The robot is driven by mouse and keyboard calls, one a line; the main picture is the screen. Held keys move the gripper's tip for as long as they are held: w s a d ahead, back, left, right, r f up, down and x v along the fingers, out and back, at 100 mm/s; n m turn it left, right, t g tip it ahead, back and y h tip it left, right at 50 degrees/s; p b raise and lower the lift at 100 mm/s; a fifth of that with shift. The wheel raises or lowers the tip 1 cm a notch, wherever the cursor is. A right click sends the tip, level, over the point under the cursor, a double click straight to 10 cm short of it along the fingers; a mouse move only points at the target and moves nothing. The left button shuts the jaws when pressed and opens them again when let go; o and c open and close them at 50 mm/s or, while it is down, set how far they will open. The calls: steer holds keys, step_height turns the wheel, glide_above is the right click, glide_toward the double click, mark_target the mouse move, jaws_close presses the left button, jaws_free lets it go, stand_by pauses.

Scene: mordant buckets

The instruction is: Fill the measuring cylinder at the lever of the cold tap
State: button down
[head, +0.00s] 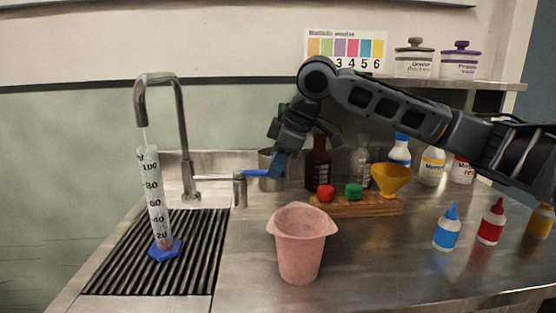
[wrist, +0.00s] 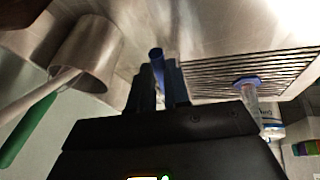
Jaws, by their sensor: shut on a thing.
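The clear measuring cylinder (head: 153,195), marked up to 100 and with a blue foot, stands upright on the black ribbed drain below the tap spout (head: 141,115). A thin pale stream shows between spout and cylinder mouth. Its water level is unclear; the bottom looks pinkish. The cold tap's blue lever (head: 256,173) sticks out right from a short metal post. My gripper (head: 279,163) is shut on the lever's outer end. In the wrist view the blue lever (wrist: 156,54) lies between my fingers (wrist: 162,88), and the cylinder's blue foot (wrist: 246,81) shows to the right.
A pink beaker (head: 301,245) stands front centre. Behind it a wooden rack (head: 375,207) holds red and green caps and a yellow funnel (head: 391,180). A metal pot (wrist: 88,52) with tools stands near my gripper. Bottles line the back and right.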

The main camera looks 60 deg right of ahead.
steer(key=shift+a, duration=0.1)
steer(key=c, duration=1.1)
jaws_free()
steer(key=shift+s+r, duration=0.1)
steer(key=v, duration=0.7)
steer(key=shift+r+p, duration=0.25)
steer(key=shift+p, duration=0.1)
steer(key=shift+s, duration=0.1)
